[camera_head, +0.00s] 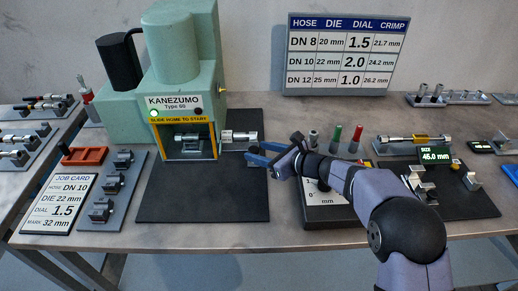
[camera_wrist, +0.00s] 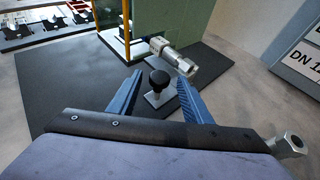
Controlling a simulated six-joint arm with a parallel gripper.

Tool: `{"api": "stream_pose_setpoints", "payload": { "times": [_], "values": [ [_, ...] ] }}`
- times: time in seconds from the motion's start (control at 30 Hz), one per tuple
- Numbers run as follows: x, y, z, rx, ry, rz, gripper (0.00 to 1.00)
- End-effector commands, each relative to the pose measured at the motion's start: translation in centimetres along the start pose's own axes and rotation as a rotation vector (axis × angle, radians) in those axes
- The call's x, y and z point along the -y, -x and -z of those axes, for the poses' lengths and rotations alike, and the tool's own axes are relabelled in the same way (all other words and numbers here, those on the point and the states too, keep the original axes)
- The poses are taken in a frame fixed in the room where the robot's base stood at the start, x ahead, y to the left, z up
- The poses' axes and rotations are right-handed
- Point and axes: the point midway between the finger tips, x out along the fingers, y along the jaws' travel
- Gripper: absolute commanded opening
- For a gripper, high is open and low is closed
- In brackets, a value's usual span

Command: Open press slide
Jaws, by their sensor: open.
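The green press (camera_head: 182,70), labelled KANEZUMO, stands at the back left of the table with a yellow-edged front opening. It also shows in the wrist view (camera_wrist: 183,20). A silver hose fitting (camera_wrist: 178,60) sticks out of its right side. A black round knob (camera_wrist: 159,77) stands on a small metal plate (camera_wrist: 158,97) beside the press. My gripper (camera_wrist: 158,86) is open, its blue fingers on either side of the knob with gaps showing. In the head view my gripper (camera_head: 258,154) is just right of the press and hides the knob.
The dark mat (camera_head: 200,200) before the press is clear. A job card (camera_head: 60,203) and a rack of dies (camera_head: 111,188) lie to its left. Coloured pegs (camera_head: 336,133) and a gauge with a green display (camera_head: 434,157) stand to the right.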

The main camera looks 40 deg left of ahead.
Motion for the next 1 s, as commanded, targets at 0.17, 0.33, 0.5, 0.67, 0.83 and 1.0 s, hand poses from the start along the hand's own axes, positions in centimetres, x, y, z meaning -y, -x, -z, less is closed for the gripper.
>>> {"api": "stream_pose_setpoints", "payload": {
  "times": [0.17,0.33,0.5,0.67,0.83,1.0],
  "values": [
    [-0.05,-0.80,-0.01,0.000,0.000,0.000,0.45],
    [-0.03,-0.91,0.03,0.000,0.000,0.000,0.45],
    [-0.03,-0.89,0.03,0.000,0.000,0.000,0.30],
    [-0.03,-0.87,0.03,0.000,0.000,0.000,0.00],
    [-0.11,-0.81,0.10,0.000,0.000,0.000,0.00],
    [-0.75,-0.29,0.51,0.000,0.002,0.000,0.00]
  ]
}}
